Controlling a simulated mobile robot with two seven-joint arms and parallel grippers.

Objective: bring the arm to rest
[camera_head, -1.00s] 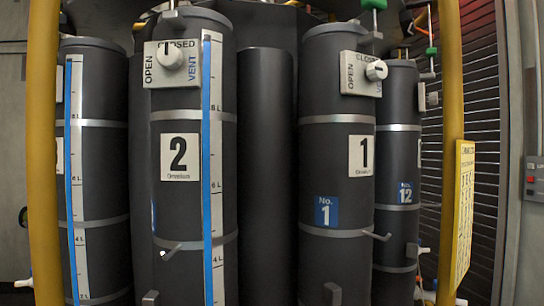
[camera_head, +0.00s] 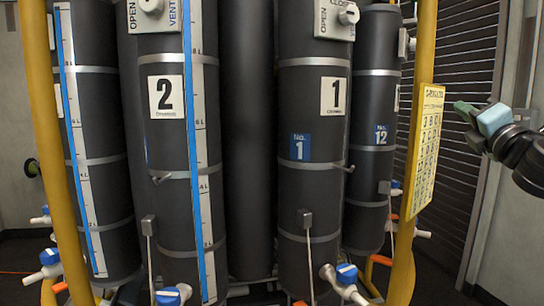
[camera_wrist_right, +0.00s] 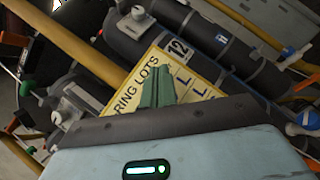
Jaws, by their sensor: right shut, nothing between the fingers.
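My right gripper (camera_head: 467,111) is at the right edge of the head view, its arm coming in from the right. It is shut and empty, in the air to the right of the yellow chart (camera_head: 426,150). In the right wrist view the closed green fingers (camera_wrist_right: 157,88) stand in front of that chart (camera_wrist_right: 133,97), hiding part of its lettering. I cannot tell the gap between fingers and chart. My left gripper is not in view.
Dark bottles numbered 2 (camera_head: 165,210) and 1 (camera_head: 312,190) stand in a rack with yellow posts (camera_head: 52,130). Blue-handled taps (camera_head: 345,275) stick out low down. A slatted shutter (camera_head: 455,190) is behind at the right. Floor at far right looks clear.

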